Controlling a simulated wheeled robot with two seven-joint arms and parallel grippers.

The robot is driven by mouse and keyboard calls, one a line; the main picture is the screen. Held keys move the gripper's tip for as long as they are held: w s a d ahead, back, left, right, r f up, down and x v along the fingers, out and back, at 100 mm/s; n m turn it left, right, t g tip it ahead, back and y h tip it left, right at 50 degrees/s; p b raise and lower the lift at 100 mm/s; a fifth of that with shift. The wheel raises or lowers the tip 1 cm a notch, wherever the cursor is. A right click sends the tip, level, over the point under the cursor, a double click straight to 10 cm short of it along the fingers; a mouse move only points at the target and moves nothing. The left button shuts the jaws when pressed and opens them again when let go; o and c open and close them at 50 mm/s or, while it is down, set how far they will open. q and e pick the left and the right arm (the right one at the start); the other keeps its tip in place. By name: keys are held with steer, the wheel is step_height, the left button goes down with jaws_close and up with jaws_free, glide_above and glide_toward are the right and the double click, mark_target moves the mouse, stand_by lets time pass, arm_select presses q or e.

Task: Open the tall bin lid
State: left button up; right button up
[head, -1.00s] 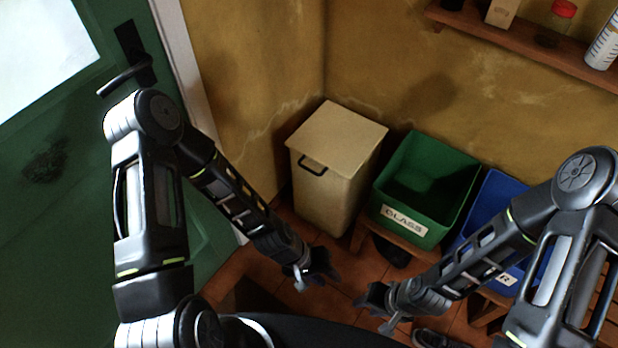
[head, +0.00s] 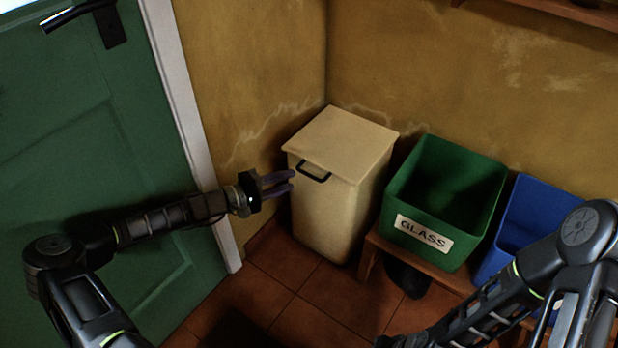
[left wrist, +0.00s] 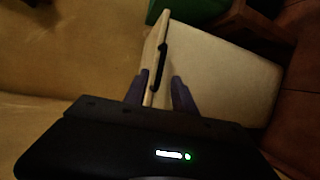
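The tall cream bin (head: 325,215) stands in the corner, its flat lid (head: 342,142) down. A black handle (head: 313,171) is on the lid's front edge. My left gripper (head: 292,181) is open and empty, just left of the handle at about its height in the picture. In the left wrist view its spread fingers (left wrist: 160,92) point at the bin (left wrist: 230,75), with the lid (left wrist: 157,55) edge-on and the dark handle (left wrist: 162,65) beyond them; contact cannot be told. My right gripper (head: 384,341) is at the bottom edge, mostly cut off.
A green bin labelled GLASS (head: 420,232) stands right of the tall bin on a low wooden bench (head: 440,272), with a blue bin (head: 490,262) further right. A green door (head: 120,150) and white frame (head: 180,90) are on the left. Tiled floor (head: 320,300) is clear in front.

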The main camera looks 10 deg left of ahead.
mark_target(307, 175)
arm_select(q)
steer(key=shift+d, duration=0.1)
steer(key=b+x, duration=0.2)
steer(key=x, duration=0.5)
steer(key=shift+w+d+f, duration=0.25)
steer(key=shift+c, duration=0.5)
jaws_close()
stand_by(0.7)
